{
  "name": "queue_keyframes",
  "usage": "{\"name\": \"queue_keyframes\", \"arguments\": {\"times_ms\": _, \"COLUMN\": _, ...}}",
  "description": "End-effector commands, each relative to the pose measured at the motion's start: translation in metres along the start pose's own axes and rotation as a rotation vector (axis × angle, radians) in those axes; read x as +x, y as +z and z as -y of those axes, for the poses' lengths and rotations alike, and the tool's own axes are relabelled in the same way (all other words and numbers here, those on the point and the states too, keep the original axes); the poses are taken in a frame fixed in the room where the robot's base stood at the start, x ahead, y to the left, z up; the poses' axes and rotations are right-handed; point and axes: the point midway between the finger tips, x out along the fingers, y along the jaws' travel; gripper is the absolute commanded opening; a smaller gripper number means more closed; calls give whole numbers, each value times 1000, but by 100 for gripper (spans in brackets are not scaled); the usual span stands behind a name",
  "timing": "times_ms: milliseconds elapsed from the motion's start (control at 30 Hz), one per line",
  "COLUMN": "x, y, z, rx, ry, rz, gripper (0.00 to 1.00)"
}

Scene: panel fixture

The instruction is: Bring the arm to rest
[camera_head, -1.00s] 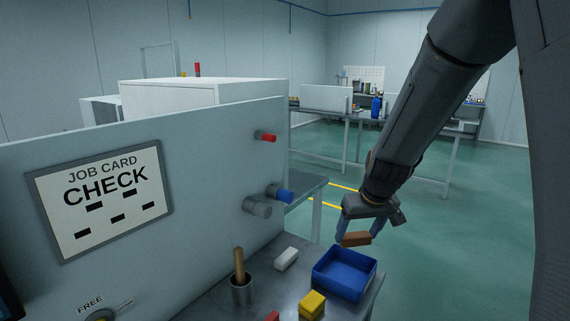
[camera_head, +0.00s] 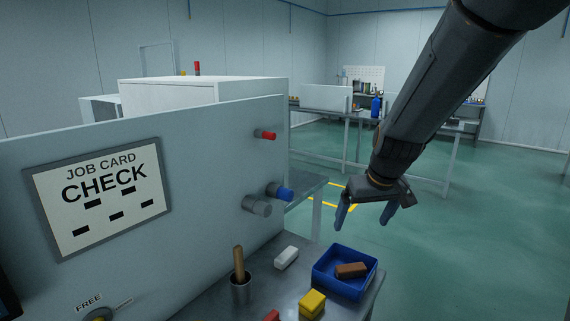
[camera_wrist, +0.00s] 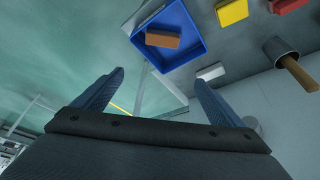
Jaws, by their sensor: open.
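My gripper (camera_head: 366,213) is open and empty, raised above and behind the blue tray, with its blue fingers spread. In the wrist view my gripper (camera_wrist: 158,88) also shows nothing between its fingers. A brown block (camera_head: 352,270) lies inside the blue tray (camera_head: 330,287) on the bench. In the wrist view the brown block (camera_wrist: 162,40) rests in the blue tray (camera_wrist: 192,62), apart from the fingers.
A white block (camera_head: 286,258), a yellow block (camera_head: 312,303), a partly cut-off red block (camera_head: 272,316) and a cup (camera_head: 241,292) with a wooden handle stand on the bench. The upright panel (camera_head: 215,165) with knobs is at left. Open floor lies at right.

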Motion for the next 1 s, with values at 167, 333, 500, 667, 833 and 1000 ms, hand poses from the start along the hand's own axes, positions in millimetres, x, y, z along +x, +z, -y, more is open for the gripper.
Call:
{"name": "queue_keyframes", "arguments": {"times_ms": 167, "x": -19, "y": 0, "z": 0, "rx": 0, "ry": 0, "rz": -1, "gripper": 91}}
{"name": "queue_keyframes", "arguments": {"times_ms": 333, "x": -26, "y": 0, "z": 0, "rx": 1, "ry": 0, "rz": 1, "gripper": 91}}
{"name": "queue_keyframes", "arguments": {"times_ms": 500, "x": -26, "y": 1, "z": 0, "rx": 1, "ry": 0, "rz": 1, "gripper": 91}}
{"name": "queue_keyframes", "arguments": {"times_ms": 667, "x": -20, "y": 30, "z": 6, "rx": 18, "ry": -1, "rz": 44, "gripper": 91}}
{"name": "queue_keyframes", "arguments": {"times_ms": 833, "x": -9, "y": 116, "z": 23, "rx": 73, "ry": 7, "rz": 170, "gripper": 91}}
{"name": "queue_keyframes", "arguments": {"times_ms": 1000, "x": -6, "y": 196, "z": 35, "rx": 122, "ry": 24, "rz": 281, "gripper": 91}}
